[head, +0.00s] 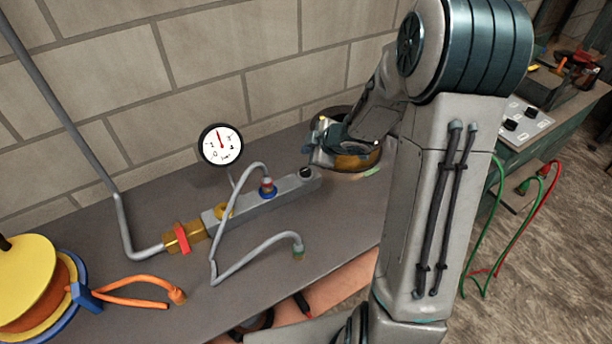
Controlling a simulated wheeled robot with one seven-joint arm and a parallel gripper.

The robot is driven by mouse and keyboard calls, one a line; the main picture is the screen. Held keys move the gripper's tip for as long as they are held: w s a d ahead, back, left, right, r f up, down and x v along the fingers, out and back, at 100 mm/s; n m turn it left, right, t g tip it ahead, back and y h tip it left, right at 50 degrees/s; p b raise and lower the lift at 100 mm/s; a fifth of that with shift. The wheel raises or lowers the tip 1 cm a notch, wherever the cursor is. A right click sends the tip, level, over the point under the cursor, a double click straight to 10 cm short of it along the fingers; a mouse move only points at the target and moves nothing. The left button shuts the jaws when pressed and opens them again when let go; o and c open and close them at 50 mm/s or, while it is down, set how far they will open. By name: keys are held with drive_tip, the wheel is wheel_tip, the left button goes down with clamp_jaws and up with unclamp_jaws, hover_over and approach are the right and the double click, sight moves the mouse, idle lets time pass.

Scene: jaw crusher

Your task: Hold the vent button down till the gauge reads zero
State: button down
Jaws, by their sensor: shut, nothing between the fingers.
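The round white gauge (221,145) stands above the grey manifold block (263,196). Its red needle points nearly straight up, away from the 0 at the lower left. A dark round button (306,173), seemingly the vent button, is on top of the manifold's right end. My gripper (314,158) is shut and empty, just above and right of this button in the picture. I cannot tell whether its fingertips touch the button. My arm covers much of the right side of the view.
A grey hose loops from a red-blue fitting (268,187) on the manifold to a loose end (298,250) on the bench. A brass valve with a red handle (182,238) joins a wall pipe. A dark round container (352,160) is behind my gripper.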

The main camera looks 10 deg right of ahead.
sight(309, 172)
drive_tip(key=shift+f+b, duration=1.8)
drive_tip(key=shift+f, duration=0.65)
drive_tip(key=shift+f, duration=0.1)
drive_tip(key=shift+f, duration=0.3)
drive_tip(key=shift+f+b, duration=0.55)
drive_tip(key=shift+b, duration=0.1)
idle(0.5)
drive_tip(key=shift+r, duration=0.15)
idle(2.8)
drive_tip(key=shift+r+p, duration=0.85)
drive_tip(key=shift+p, duration=0.25)
drive_tip(key=shift+r, duration=0.1)
